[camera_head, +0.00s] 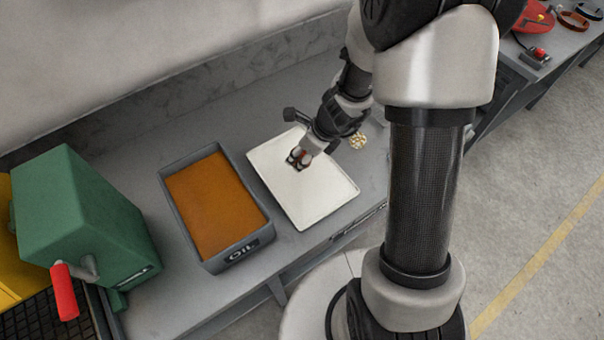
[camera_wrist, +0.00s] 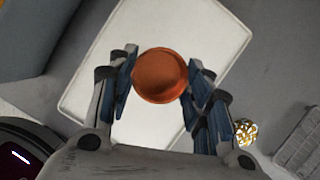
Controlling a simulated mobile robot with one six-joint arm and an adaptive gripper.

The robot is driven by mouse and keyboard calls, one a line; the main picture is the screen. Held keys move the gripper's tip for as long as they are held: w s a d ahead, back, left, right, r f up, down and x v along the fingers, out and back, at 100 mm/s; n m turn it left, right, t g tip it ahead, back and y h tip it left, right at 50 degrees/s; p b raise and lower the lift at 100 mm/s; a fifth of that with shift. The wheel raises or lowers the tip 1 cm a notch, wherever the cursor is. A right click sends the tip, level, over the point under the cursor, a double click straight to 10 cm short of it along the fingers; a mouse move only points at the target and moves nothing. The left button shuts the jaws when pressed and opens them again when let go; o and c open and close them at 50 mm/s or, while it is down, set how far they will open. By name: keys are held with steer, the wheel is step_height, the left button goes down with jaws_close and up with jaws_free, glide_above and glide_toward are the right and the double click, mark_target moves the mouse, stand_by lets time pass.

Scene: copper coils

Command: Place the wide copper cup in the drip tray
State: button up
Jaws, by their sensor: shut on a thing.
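The wide copper cup (camera_wrist: 160,75) is round and orange-brown in the wrist view, held between the two fingers of my gripper (camera_wrist: 160,88). My gripper is shut on it. In the head view my gripper (camera_head: 299,158) is over the white drip tray (camera_head: 318,200), with a small dark copper bit showing between the fingers. The tray also shows in the wrist view (camera_wrist: 85,85), behind the cup. I cannot tell whether the cup touches the tray.
A grey bin marked OIL (camera_head: 238,254), filled with brown liquid, stands left of the tray. A green machine (camera_head: 80,215) with a red handle is further left. A small yellowish patterned piece (camera_head: 357,140) lies right of the tray. The bench behind is clear.

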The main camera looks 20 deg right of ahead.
step_height(320, 180, down, 6)
steer(key=b, duration=0.4)
steer(key=shift+f, duration=0.25)
steer(key=shift+r, duration=0.1)
steer(key=o, duration=0.7)
steer(key=shift+f, duration=0.2)
steer(key=shift+c, duration=0.2)
steer(key=o, duration=0.5)
steer(key=shift+r, duration=0.2)
